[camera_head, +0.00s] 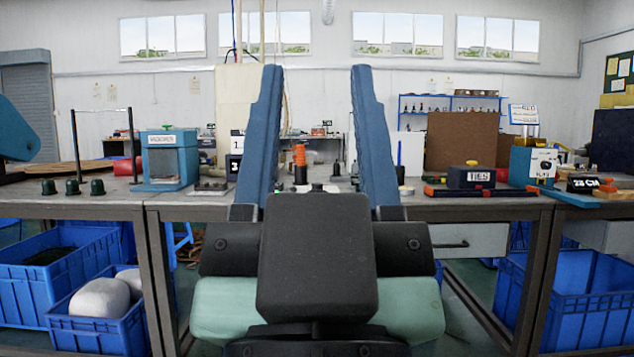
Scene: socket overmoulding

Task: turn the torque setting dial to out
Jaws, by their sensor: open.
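A small dark round dial (545,166) sits on the white front plate of a teal box (519,166) at the right of the workbench. It looks like the torque setting dial, but its markings and pointer are too small to read. My gripper (316,70) is in the middle of the view, its two long blue fingers wide apart and pointing forward. It is open, with nothing between the fingers. It is well to the left of the teal box and apart from it. My gripper's body hides part of the bench's front edge.
The workbench (490,208) runs across the view. Near the teal box are a dark box marked "TIES" (470,179), a "28 CM" block (583,184) and a brown board (458,140). A teal-framed case (168,160) stands left. Blue crates (570,300) sit below the bench.

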